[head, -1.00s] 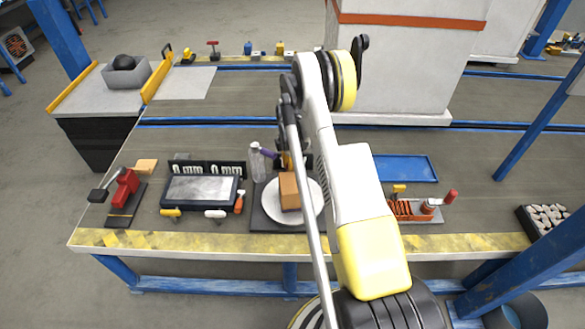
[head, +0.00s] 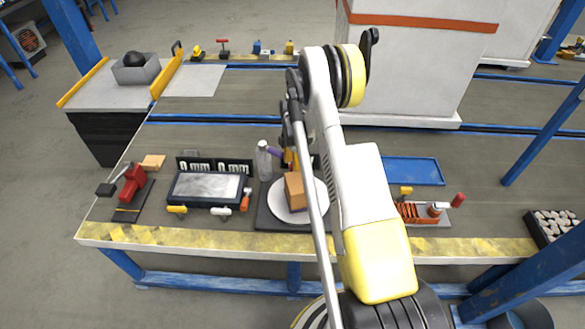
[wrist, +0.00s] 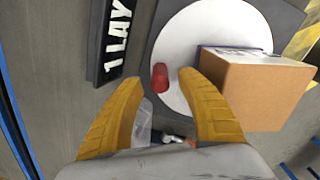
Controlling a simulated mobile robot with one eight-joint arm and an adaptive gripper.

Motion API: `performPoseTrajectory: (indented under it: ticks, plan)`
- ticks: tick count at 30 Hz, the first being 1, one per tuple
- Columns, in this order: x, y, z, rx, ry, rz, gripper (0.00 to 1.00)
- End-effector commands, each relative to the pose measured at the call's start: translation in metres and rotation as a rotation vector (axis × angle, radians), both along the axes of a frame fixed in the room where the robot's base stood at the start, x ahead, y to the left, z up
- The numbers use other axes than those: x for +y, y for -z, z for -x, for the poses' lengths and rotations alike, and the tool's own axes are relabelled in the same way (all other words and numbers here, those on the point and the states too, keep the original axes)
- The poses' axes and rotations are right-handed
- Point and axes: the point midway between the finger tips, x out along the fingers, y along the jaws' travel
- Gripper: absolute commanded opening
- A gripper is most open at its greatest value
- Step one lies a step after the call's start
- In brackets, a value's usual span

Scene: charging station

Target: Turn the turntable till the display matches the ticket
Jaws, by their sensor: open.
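The turntable is a white disc (head: 283,211) on a dark square base (head: 266,222); it also shows in the wrist view (wrist: 178,40). A brown box (head: 294,190) with a pale label on one side stands on the disc; it is at the right in the wrist view (wrist: 262,92). A red peg (wrist: 160,77) stands near the disc's rim. My gripper (wrist: 162,82) is open, its yellow fingertips to either side of the peg in the picture; contact cannot be told. A black panel (wrist: 116,40) reads "1 LAY", cut off. I cannot make out a ticket.
A clear bottle (head: 264,160) stands close to the turntable. A red clamp-like tool (head: 132,182) is at left, a blue tray (head: 412,171) at right. A large white cabinet rises behind.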

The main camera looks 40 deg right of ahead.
Motion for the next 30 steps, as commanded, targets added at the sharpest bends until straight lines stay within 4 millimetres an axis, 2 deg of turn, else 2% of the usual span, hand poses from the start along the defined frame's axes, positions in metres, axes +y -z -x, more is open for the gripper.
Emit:
performPoseTrajectory:
  ticks: [6, 12, 18, 25, 26, 27, 30]
  plan:
    - [0.0, -0.051, 0.001, 0.0, 0.0, 0.0, 0.44]
    - [0.0, -0.087, 0.0, 0.0, 0.0, 0.0, 0.44]
    - [0.0, -0.102, 0.0, 0.0, -0.001, 0.0, 0.44]
    - [0.0, -0.103, 0.0, 0.0, -0.001, 0.0, 0.44]
    - [0.0, -0.103, 0.0, 0.0, 0.0, 0.0, 0.4]
    - [0.0, -0.103, 0.0, 0.0, 0.004, -0.001, 0.28]
    - [-0.003, -0.103, 0.001, 0.0, 0.079, -0.006, 0.0]
